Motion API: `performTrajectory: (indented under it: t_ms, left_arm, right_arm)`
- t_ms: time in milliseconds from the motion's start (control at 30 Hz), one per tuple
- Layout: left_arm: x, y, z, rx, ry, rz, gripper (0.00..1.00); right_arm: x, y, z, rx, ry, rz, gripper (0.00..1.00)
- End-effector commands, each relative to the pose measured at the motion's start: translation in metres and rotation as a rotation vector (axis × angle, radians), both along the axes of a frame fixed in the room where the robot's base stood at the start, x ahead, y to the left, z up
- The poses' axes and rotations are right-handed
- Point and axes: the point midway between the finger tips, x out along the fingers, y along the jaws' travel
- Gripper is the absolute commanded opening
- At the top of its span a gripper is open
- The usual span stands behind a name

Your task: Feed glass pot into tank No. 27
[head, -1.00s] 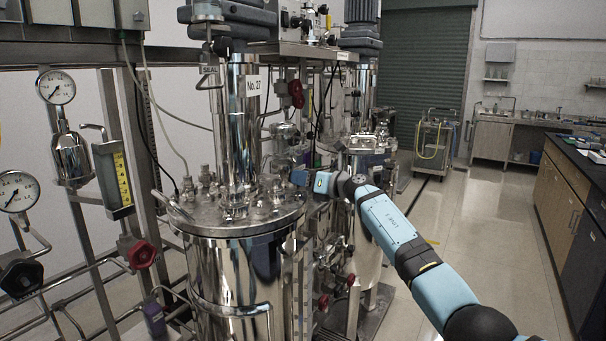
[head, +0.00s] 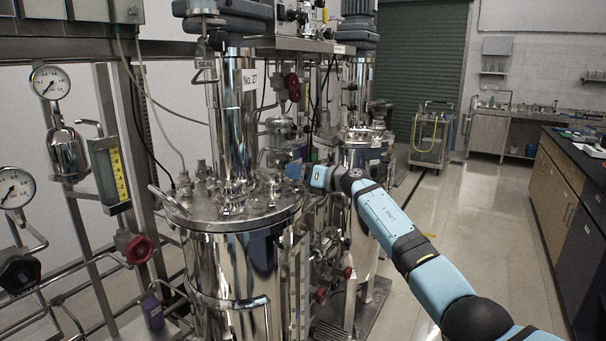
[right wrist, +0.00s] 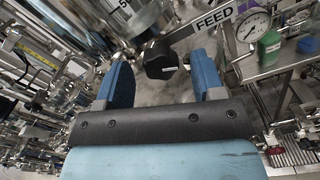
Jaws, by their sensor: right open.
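Tank No. 27 (head: 222,262) is a shiny steel vessel at left of centre in the head view, with a crowded lid and an upright column labelled "No. 27". My right gripper (head: 296,171) is beyond the right edge of its lid, small and partly lost among the fittings. In the right wrist view my right gripper (right wrist: 164,80) is open, its two blue fingers spread. A black valve handle (right wrist: 160,58) with a "FEED" tag (right wrist: 212,20) lies ahead, between the fingertips in the picture; contact cannot be told. A rounded vessel (head: 279,127) stands behind the gripper; whether it is the glass pot is unclear.
Gauges (head: 50,82) and red-handled valves (head: 138,249) stand at the left. A second steel tank (head: 362,240) is close behind my right arm. A dark-topped bench (head: 578,150) runs along the right. The floor between is clear.

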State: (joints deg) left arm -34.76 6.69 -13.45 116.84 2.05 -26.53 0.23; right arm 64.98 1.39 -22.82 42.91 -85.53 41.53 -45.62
Motion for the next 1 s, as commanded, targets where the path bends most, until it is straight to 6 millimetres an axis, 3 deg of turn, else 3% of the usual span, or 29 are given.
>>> performTrajectory:
  t_ms: [267,700,1000]
  left_arm:
    - [0.0,0.0,0.001,-0.001,-0.001,0.002,0.0]
    - [-0.001,0.005,-0.003,0.013,0.001,-0.006,0.0]
    - [0.0,0.003,-0.003,0.007,0.004,-0.003,0.0]
  right_arm:
    - [-0.014,-0.022,-0.001,-0.003,-0.002,-0.003,0.62]
    - [-0.07,-0.097,-0.002,-0.002,0.0,-0.001,0.62]
    - [-0.081,-0.112,-0.001,0.0,0.002,-0.001,0.62]
